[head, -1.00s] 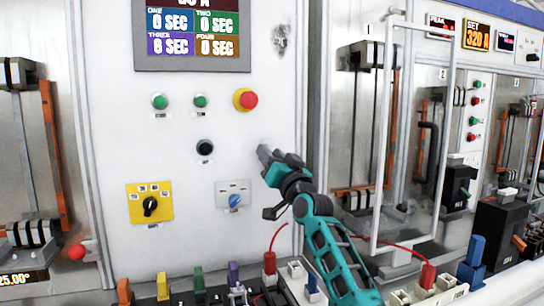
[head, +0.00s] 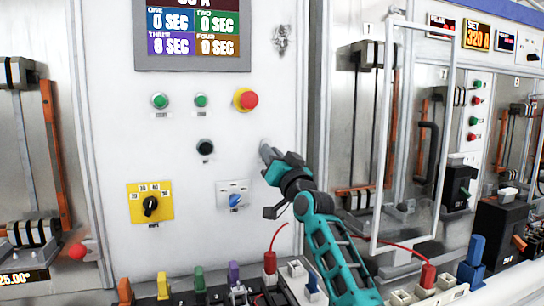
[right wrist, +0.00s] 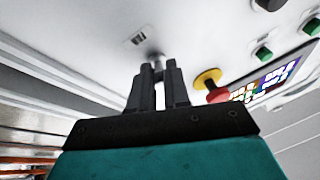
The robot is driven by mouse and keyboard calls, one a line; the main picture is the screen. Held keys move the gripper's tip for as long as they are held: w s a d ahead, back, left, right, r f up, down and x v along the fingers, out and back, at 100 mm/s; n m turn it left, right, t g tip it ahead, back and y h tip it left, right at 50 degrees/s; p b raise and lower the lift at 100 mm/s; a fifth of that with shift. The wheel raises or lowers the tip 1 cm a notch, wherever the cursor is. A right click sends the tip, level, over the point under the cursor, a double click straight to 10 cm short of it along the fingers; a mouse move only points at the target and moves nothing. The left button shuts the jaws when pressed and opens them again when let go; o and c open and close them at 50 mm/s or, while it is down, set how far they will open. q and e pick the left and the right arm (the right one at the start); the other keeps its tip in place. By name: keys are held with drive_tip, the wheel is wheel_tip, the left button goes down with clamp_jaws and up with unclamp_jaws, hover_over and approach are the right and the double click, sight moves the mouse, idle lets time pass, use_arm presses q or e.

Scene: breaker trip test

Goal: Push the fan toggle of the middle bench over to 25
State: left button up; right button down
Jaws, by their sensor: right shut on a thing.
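My right gripper (head: 266,150) is at the front of the white middle bench panel (head: 110,110), right of the black button. In the right wrist view my right gripper (right wrist: 159,68) has its fingers close together around a small grey toggle lever (right wrist: 156,58) that stands out from the panel. A small label plate (right wrist: 137,40) is beside the lever; its writing is too small to read. In the head view the gripper hides most of the lever. My left gripper is not in view.
A red mushroom button (head: 249,99) and green buttons sit above my gripper. A black rotary knob (head: 150,206) and a blue knob (head: 235,199) are below. Coloured plugs and a red cable (head: 281,235) stand along the front. A clear framed door (head: 450,120) is at right.

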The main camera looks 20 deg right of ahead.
drive_tip(key=shift+r, duration=0.1)
wheel_tip(320, 180, up, 4)
drive_tip(key=g, duration=0.5)
drive_tip(key=m+g+h, duration=0.1)
drive_tip(key=g, duration=0.1)
drive_tip(key=shift+s+f+g, duration=0.1)
drive_tip(key=shift+f+g, duration=0.15)
drive_tip(key=shift+g, duration=0.05)
drive_tip(key=shift+r+g, duration=0.3)
drive_tip(key=shift+g, duration=0.7)
drive_tip(key=shift+w, duration=0.2)
drive_tip(key=c, duration=1.1)
unclamp_jaws()
